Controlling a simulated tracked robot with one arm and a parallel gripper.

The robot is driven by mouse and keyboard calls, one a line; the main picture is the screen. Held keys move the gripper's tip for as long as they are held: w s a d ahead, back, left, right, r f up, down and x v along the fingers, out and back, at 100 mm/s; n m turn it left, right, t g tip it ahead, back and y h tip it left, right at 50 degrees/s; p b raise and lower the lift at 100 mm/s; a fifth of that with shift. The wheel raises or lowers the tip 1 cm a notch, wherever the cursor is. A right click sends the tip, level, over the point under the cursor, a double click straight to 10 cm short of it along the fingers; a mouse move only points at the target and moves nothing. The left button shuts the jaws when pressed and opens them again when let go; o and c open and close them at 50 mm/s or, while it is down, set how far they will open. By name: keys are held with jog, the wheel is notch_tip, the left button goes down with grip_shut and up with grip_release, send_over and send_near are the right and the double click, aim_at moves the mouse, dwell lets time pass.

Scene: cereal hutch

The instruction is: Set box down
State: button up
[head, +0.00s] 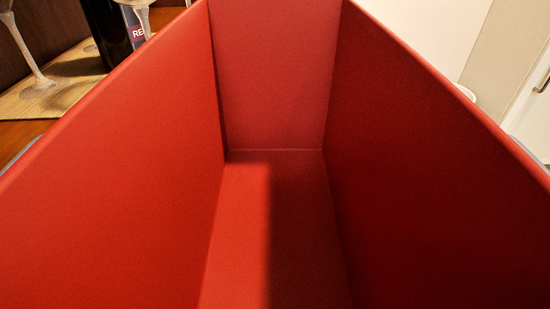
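The red box (275,75) is open at the top and fills most of the head view. I look down into it from close by, and it is empty inside, with a shadow across part of its floor. My gripper (272,150) straddles the box: small blue-grey bits of its fingers show just outside the left and right walls. The fingers appear closed on these walls, with the rest hidden behind them. The box's underside is hidden, so I cannot tell whether it touches a surface.
At the upper left, a wooden surface (18,132) carries a woven mat (62,98), stemmed glasses (36,72) and a dark bottle (108,32) with a label. A pale wall and a white door with a dark handle (543,82) are at the right. The box blocks the view below.

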jog(key=o, duration=1.4)
jog(key=shift+f, duration=0.1)
jog(key=shift+c, duration=0.2)
jog(key=shift+s+d, duration=0.15)
jog(key=shift+s, duration=0.55)
jog(key=s+p, duration=0.2)
jog(key=s, duration=0.8)
jog(key=shift+s, duration=0.35)
jog(key=shift+d, duration=0.1)
